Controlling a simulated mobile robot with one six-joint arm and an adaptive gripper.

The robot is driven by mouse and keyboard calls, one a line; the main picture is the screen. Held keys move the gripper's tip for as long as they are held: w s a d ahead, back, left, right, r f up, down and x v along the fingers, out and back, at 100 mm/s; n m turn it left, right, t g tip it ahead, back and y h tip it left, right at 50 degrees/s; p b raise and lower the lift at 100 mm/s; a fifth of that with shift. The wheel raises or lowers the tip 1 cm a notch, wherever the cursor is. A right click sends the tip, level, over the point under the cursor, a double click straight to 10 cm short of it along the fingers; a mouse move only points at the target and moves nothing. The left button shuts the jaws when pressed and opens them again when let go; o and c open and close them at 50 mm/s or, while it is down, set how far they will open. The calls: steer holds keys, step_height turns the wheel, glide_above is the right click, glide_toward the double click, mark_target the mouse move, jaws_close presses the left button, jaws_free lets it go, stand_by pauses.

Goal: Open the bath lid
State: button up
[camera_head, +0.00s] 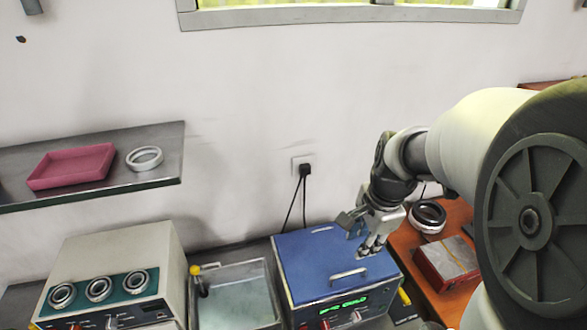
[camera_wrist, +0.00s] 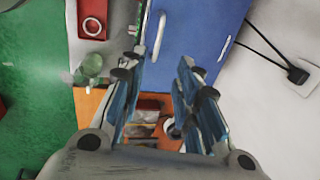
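The bath (camera_head: 300,315) is a box with a blue lid (camera_head: 310,255), which lies shut on top. A pale bar handle (camera_head: 348,275) is near the lid's front edge, and a smaller pale fitting (camera_head: 321,230) is near its back edge. My gripper (camera_head: 372,248) is over the lid's right side, behind and to the right of the front handle and apart from it. In the wrist view my gripper (camera_wrist: 158,62) has its fingers spread with nothing between them. That view also shows the blue lid (camera_wrist: 193,30) and front handle (camera_wrist: 160,35) beyond the fingertips.
An open tray-like basin (camera_head: 235,295) stands left of the bath, beside a beige machine (camera_head: 110,260) holding rings. On the right, an orange table (camera_head: 405,240) carries a dark-and-white ring (camera_head: 427,215) and a red box (camera_head: 440,272). A wall shelf (camera_head: 150,178) is at left.

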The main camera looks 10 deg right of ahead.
mark_target(346, 274)
steer(key=w+f+b, duration=0.1)
steer(key=f, duration=0.4)
steer(key=w+f+b, duration=0.1)
steer(key=f, duration=0.4)
steer(key=w+f+b, duration=0.1)
steer(key=f, duration=0.5)
steer(key=shift+a+f, duration=0.1)
steer(key=shift+c, duration=0.2)
jaws_close()
